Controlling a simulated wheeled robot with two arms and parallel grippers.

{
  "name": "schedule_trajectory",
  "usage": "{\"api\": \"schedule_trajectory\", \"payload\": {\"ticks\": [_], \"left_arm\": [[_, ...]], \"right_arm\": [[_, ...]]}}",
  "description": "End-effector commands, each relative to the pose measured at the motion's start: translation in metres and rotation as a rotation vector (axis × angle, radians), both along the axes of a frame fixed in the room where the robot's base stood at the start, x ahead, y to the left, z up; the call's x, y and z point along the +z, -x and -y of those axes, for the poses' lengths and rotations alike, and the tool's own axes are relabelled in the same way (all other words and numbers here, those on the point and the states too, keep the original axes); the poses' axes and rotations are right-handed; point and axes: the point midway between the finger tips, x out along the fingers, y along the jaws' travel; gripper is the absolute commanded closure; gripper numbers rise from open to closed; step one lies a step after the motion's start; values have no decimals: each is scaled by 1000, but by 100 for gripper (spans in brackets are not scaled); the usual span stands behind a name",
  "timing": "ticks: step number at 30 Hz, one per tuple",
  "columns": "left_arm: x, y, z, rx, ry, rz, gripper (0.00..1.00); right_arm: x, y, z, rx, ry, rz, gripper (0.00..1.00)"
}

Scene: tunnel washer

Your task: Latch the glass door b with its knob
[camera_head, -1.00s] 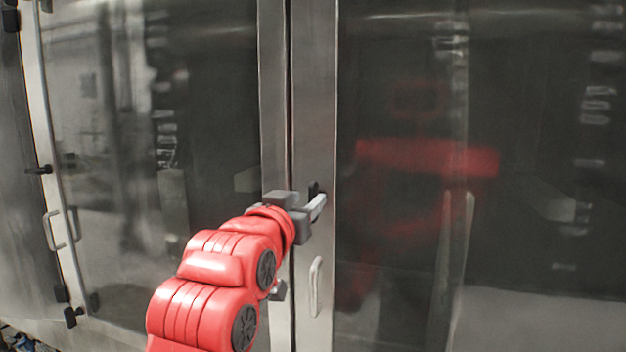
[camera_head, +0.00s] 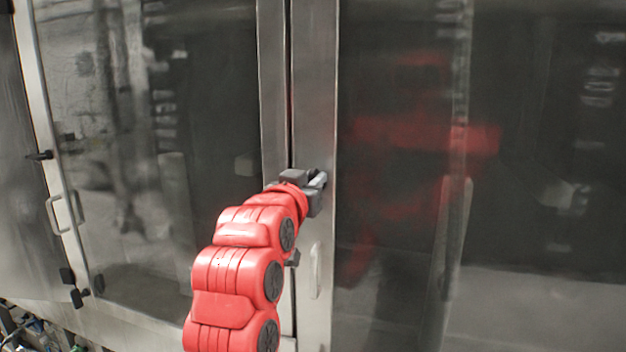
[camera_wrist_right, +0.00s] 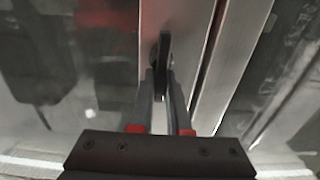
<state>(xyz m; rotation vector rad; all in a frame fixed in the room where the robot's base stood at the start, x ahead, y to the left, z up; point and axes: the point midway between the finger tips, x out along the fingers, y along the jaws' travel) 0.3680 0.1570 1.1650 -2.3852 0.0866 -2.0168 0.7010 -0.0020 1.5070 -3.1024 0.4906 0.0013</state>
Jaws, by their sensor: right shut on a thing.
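My right gripper (camera_head: 318,181) comes in from below in the head view and is shut on the black knob (camera_wrist_right: 164,48). The knob is on the metal frame of the right-hand glass door (camera_head: 314,110), next to the dark seam between the two doors. In the head view the jaws mostly hide the knob. In the wrist view it stands between the fingertips, and how far it is turned is hard to tell. The two door frames lie side by side with a narrow dark line between them. My left gripper is not in view.
A metal bar handle (camera_head: 315,270) is on the same frame just below my gripper. The left glass door (camera_head: 200,100) has another handle (camera_head: 62,213) and black fittings at its far left. The dark glass reflects red shapes. Cables lie at the lower left.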

Motion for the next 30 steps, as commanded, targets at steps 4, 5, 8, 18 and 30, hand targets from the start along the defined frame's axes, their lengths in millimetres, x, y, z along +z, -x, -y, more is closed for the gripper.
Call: {"api": "schedule_trajectory", "payload": {"ticks": [4, 5, 8, 18, 30], "left_arm": [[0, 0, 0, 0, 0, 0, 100], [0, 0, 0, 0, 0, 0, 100], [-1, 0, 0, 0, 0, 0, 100], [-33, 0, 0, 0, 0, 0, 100], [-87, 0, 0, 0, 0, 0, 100]], "right_arm": [[0, 0, 0, -1, 0, 0, 100], [0, 0, 0, -1, 0, 0, 100], [-1, 0, 0, -1, -3, 1, 100], [-5, 2, 2, 1, -114, 40, 100], [-7, 3, 8, 0, -446, 146, 100]]}}
